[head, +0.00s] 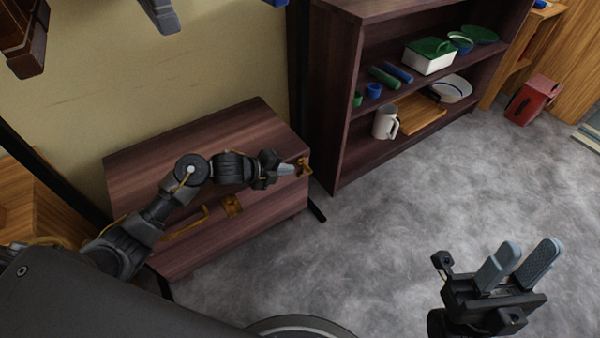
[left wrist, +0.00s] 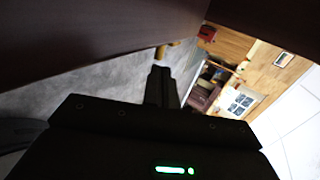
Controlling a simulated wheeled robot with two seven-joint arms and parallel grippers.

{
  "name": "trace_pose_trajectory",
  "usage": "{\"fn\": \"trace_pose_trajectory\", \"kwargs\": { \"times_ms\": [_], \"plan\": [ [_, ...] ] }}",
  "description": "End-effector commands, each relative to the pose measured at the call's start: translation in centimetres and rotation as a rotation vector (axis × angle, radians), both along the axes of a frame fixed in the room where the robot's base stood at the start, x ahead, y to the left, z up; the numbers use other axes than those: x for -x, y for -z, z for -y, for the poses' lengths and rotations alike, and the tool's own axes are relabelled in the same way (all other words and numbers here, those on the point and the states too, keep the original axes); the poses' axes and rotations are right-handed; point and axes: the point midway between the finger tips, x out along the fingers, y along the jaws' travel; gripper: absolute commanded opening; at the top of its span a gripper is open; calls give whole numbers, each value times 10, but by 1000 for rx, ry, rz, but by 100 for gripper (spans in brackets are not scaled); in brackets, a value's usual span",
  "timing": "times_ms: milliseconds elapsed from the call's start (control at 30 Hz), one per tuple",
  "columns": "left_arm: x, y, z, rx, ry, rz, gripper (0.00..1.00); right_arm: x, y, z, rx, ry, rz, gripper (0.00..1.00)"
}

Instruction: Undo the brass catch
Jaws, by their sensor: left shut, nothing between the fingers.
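A dark reddish wooden chest (head: 190,150) stands against the wall in the head view. A small brass catch (head: 304,166) sits at its right end near the top edge. A bit of brass also shows just past the fingertips in the left wrist view (left wrist: 163,52). My left gripper (head: 287,169) is shut and empty, its tips close beside the catch; I cannot tell whether they touch. My right gripper (head: 532,246) is open and empty above the floor.
A dark shelf unit (head: 336,100) stands right of the chest, holding a white mug (head: 385,122), a white box with a green lid (head: 430,57), and dishes. A red box (head: 531,100) stands on the floor farther right. The grey floor (head: 370,230) in the middle is clear.

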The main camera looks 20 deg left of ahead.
Motion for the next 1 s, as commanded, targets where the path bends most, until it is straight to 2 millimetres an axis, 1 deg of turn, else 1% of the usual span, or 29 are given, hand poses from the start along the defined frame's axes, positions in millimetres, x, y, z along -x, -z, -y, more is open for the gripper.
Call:
{"fn": "trace_pose_trajectory", "kwargs": {
  "times_ms": [33,200,400,733,1000],
  "plan": [
    [-7,9,6,4,-1,0,0,-1,3,0,-4,3,23,36],
    [-25,24,22,2,2,1,0,-3,1,1,-10,10,76,36],
    [-37,33,31,1,2,0,0,-7,-3,-1,-8,11,99,36],
    [-39,34,33,0,2,0,0,-8,-5,-1,-7,10,103,36],
    [-39,32,30,-5,-2,-6,0,-8,-9,-1,-8,9,104,36]
  ]
}}
